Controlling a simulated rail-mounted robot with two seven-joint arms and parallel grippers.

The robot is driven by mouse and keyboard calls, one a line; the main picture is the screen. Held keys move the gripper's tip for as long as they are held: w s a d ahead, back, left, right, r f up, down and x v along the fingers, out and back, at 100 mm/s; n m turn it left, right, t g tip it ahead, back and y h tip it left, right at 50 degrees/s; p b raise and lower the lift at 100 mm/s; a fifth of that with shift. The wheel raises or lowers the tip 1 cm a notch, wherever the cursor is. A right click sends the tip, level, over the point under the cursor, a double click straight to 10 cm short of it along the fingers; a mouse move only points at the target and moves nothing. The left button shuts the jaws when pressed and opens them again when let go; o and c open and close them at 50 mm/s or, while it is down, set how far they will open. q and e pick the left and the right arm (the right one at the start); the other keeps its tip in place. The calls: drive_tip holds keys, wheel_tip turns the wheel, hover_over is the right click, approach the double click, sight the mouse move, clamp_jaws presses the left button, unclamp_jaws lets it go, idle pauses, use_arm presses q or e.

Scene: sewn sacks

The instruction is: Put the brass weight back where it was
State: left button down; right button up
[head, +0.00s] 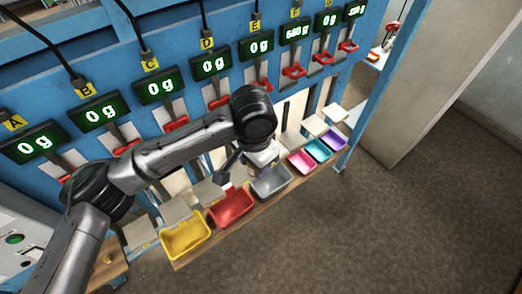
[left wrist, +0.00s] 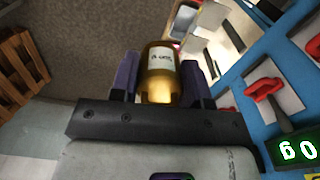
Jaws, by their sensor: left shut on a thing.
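The brass weight (left wrist: 160,85) is a gold cylinder with a white label, seen in the left wrist view. My left gripper (left wrist: 158,78) is shut on it, with one dark finger on each side. In the head view my left arm reaches in from the left across the rack, and the left gripper (head: 246,162) is above the bins near the grey bin. I cannot make out the weight there. My right gripper is not in view.
A blue rack (head: 225,35) carries a row of displays, several reading 0 g, with red clamps below. A yellow bin (head: 185,240), red bin (head: 231,207), grey bin (head: 271,181) and smaller pink bin (head: 301,162), teal bin (head: 319,150) and purple bin (head: 334,140) line the ledge. Floor at right is clear.

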sight(249, 171)
use_arm(q)
drive_tip(key=f+m, duration=0.1)
drive_tip(key=a+m, duration=0.1)
drive_tip(key=f+m, duration=0.1)
drive_tip(key=m, duration=0.1)
drive_tip(key=shift+s+a+f, duration=0.15)
drive_tip(key=shift+s+f, duration=0.15)
drive_tip(key=shift+s, duration=0.1)
drive_tip(key=shift+s+a+f+m, duration=0.2)
drive_tip(key=shift+f+m, duration=0.25)
drive_tip(key=shift+m, duration=0.3)
drive_tip(key=shift+s+a+f+m, duration=0.1)
drive_tip(key=shift+a+f+m, duration=0.1)
drive_tip(key=shift+f+m, duration=0.35)
drive_tip(key=shift+s+a+f+m, duration=0.1)
drive_tip(key=shift+a+f+m, duration=0.15)
drive_tip(key=shift+m, duration=0.65)
